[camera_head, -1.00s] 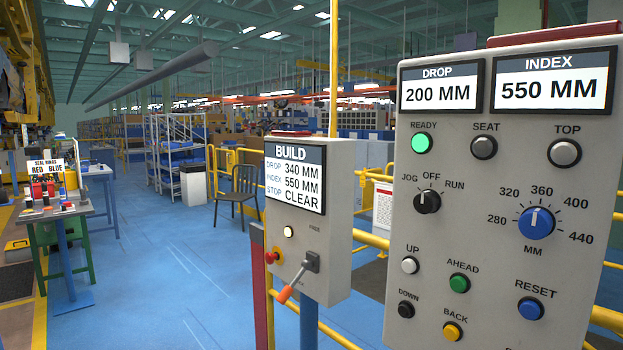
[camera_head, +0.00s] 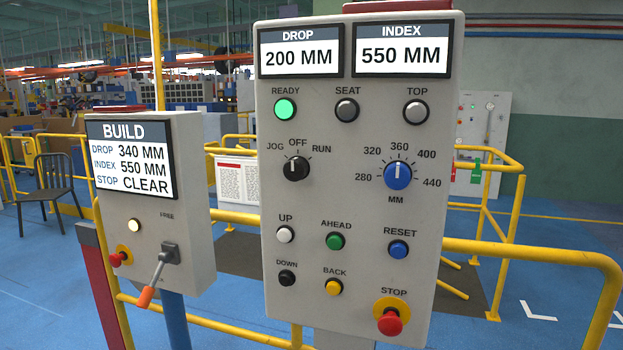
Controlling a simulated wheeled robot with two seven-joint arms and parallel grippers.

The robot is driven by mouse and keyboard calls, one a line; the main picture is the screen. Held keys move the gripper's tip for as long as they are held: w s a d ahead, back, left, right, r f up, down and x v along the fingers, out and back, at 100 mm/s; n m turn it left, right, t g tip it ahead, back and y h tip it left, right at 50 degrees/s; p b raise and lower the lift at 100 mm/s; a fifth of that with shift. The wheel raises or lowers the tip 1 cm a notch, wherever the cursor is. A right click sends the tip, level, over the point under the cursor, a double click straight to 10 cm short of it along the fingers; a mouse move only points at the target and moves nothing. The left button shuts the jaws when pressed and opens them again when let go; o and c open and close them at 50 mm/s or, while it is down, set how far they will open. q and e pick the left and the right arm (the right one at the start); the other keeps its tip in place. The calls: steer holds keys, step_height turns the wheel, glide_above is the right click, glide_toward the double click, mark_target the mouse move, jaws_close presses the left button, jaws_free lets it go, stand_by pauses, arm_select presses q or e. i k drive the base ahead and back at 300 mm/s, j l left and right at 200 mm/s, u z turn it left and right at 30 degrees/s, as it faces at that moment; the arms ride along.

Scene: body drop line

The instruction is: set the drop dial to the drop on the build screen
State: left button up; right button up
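The blue drop dial (camera_head: 398,176) is on the grey control panel (camera_head: 370,270), with marks from 280 to 440 MM around it. Its white pointer stands straight up, at 360. The build screen (camera_head: 131,158) on the smaller box at left reads DROP 340 MM, INDEX 550 MM, STOP CLEAR. The panel's drop display (camera_head: 300,52) reads 200 MM and the index display (camera_head: 402,46) reads 550 MM. The ready lamp (camera_head: 285,109) glows green; the seat and top lamps are unlit. Neither gripper is in view.
The black JOG/OFF/RUN selector (camera_head: 296,168) points up at OFF. Push buttons and a red stop button (camera_head: 390,321) sit below. The build box has an orange-handled lever (camera_head: 155,280). Yellow railings (camera_head: 545,253) run beside and behind the panel. Blue floor is open at right.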

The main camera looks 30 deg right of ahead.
mark_target(397, 174)
steer(key=z, duration=1.25)
